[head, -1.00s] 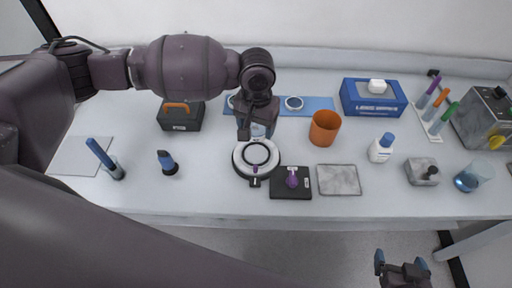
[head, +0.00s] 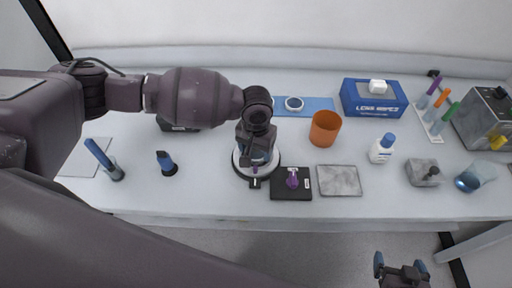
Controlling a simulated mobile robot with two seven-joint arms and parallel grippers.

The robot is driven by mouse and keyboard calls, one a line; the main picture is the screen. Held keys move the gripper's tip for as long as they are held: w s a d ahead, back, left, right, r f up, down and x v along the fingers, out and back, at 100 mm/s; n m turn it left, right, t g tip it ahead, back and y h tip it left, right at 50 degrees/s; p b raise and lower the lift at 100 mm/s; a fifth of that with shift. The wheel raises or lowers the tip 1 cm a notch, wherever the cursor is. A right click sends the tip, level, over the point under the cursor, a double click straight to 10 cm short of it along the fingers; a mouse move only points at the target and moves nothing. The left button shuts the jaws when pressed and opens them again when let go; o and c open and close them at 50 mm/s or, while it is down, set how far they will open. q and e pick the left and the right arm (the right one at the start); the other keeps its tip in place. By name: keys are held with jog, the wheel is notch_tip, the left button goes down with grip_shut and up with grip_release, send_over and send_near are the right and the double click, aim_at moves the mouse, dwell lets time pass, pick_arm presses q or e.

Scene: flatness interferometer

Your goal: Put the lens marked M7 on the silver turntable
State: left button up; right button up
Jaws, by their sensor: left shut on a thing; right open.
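The silver turntable (head: 273,170) is a round pale disc on a dark base near the table's front, left of the black pad. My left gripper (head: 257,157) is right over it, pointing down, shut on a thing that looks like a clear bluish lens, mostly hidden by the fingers. I cannot tell if the lens touches the turntable. I cannot read any mark on it. Another round lens (head: 293,104) with a pale rim lies on the blue mat (head: 318,104) at the back. My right gripper (head: 403,268) is open and empty at the lower right, off the table's front edge.
A black pad (head: 278,190) with a purple-handled tool (head: 293,179) and a grey plate (head: 339,181) lie right of the turntable. An orange cup (head: 325,128), a white bottle (head: 382,149) and a blue wipes box (head: 374,98) stand farther right. A blue-capped item (head: 166,163) stands left.

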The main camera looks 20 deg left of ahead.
pick_arm(q)
jog(key=shift+f, duration=0.3)
pick_arm(e)
jog(key=shift+r, duration=0.25)
